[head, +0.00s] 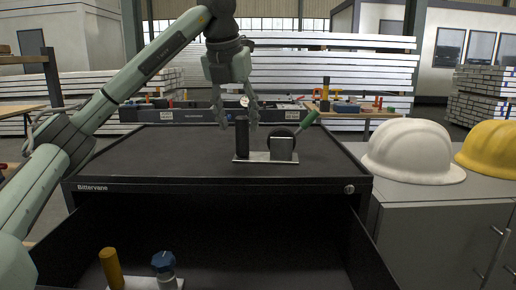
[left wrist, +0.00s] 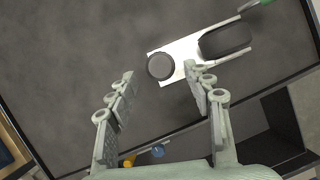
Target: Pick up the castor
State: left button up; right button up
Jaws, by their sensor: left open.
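The castor, a black wheel (head: 284,144) in a metal fork, stands on a light metal plate (head: 248,158) on the dark cabinet top. A black upright cylinder (head: 242,140) stands at the plate's left end. In the left wrist view the wheel (left wrist: 226,40) lies up and right of the round cylinder top (left wrist: 160,66). My left gripper (head: 237,120) points down, open and empty, at the cylinder's upper end. In the left wrist view its fingertips are spread to either side below the cylinder; whether they are level with its top I cannot tell. My right gripper is not in view.
The open drawer (head: 230,225) below holds an orange cylinder (head: 111,268) and a blue knob (head: 164,261). White (head: 412,150) and yellow (head: 490,148) helmets sit at the right. The cabinet top's left part is clear.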

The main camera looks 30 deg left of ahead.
aim_at(242, 134)
pick_arm(q)
jog(key=x, duration=0.4)
jog(key=shift+w+d+f, duration=0.1)
jog(key=shift+w+f, duration=0.2)
jog(key=shift+w, duration=0.05)
grip_shut()
jog(key=shift+r, duration=0.15)
